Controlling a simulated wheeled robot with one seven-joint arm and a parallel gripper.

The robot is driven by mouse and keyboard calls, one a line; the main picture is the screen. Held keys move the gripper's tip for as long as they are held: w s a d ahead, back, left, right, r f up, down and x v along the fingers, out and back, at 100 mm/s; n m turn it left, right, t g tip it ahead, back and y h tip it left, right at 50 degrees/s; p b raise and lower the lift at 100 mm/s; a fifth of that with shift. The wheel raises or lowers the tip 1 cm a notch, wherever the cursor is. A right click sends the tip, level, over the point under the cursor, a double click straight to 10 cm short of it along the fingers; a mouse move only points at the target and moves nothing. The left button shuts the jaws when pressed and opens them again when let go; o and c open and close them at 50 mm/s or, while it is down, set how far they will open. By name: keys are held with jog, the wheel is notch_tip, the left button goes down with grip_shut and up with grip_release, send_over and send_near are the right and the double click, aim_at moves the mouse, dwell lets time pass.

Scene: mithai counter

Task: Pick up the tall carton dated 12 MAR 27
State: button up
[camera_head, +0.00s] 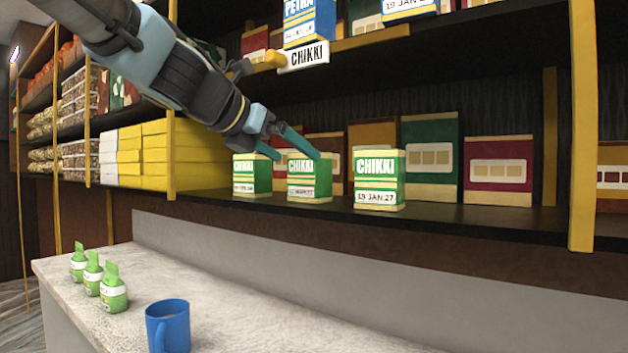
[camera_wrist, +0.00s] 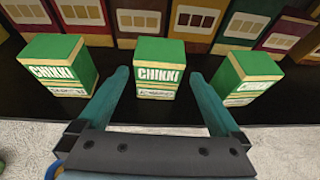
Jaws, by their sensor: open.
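Three green-and-cream CHIKKI cartons stand upright in a row on the lower shelf. The right carton (camera_head: 379,180) reads 19 JAN 27. The middle carton (camera_head: 309,182) has a label that seems to read 12 MAR 27, but it is blurred. The left carton (camera_head: 244,178) has a date too small to read. My gripper (camera_head: 298,156) is open and empty in front of the middle carton. In the wrist view, the middle carton (camera_wrist: 160,75) lies between and beyond the fingertips (camera_wrist: 158,76), with no clear contact. The left (camera_wrist: 58,68) and right (camera_wrist: 246,75) cartons flank the fingers.
Red, green and brown boxes (camera_head: 430,155) stand behind the cartons. A shelf post (camera_head: 583,130) is at right.

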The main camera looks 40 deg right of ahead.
aim_at(300, 166)
jog(key=x, duration=0.3)
jog(key=f+x, duration=0.1)
jog(key=x, duration=0.3)
jog(key=shift+w, duration=0.1)
jog(key=c, duration=1.4)
